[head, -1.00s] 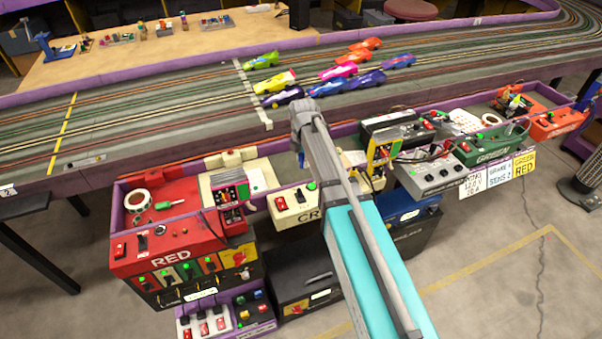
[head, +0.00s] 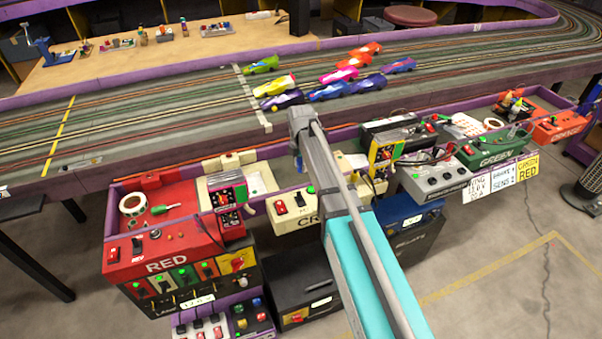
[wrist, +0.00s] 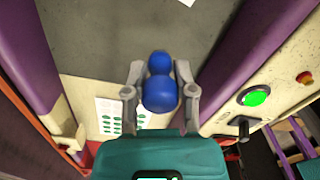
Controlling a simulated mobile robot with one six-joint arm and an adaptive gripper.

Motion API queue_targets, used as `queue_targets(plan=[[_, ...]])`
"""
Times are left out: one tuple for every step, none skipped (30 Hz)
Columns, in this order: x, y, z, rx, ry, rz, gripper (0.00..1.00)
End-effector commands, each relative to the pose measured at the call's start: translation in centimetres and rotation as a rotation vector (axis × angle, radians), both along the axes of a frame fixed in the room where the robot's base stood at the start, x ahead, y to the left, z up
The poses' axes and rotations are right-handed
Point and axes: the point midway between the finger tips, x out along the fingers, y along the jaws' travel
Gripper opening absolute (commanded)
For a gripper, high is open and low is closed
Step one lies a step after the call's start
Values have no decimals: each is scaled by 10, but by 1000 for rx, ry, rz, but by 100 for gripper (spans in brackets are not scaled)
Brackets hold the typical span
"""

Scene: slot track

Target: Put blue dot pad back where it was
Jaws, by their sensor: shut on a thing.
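In the wrist view my gripper (wrist: 160,70) is shut on a blue rounded thing (wrist: 160,95) with a narrow waist between two lobes. The fingers touch its sides. No dots show on it, so I cannot tell whether it is the blue dot pad. Below it a white sheet with green dots (wrist: 112,115) lies on a cream surface, to the left of the held thing and partly hidden by my gripper. In the head view my gripper and the held thing are hidden behind my arm.
A cream wall with a green button (wrist: 257,96) and a black lever stands close on the right in the wrist view. Purple rails run along both sides. In the head view the red box (head: 165,266) is left of my arm and the green box (head: 497,160) right.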

Motion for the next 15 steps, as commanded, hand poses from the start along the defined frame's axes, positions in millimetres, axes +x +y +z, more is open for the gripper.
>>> queue_targets(plan=[[1,0,-9,0,0,0,0],[0,0,-11,0,0,0,0],[0,0,-15,0,0,0,0],[0,0,-17,0,0,0,0],[0,0,-20,0,0,0,0],[0,0,-23,0,0,0,0],[0,0,-25,0,0,0,0],[0,0,-27,0,0,0,0],[0,0,-29,0,0,0,0],[0,0,-30,0,0,0,0],[0,0,-30,0,0,0,0],[0,0,-31,0,0,0,0],[0,0,-31,0,0,0,0],[0,0,-31,0,0,0,0],[0,0,-31,0,0,0,0]])
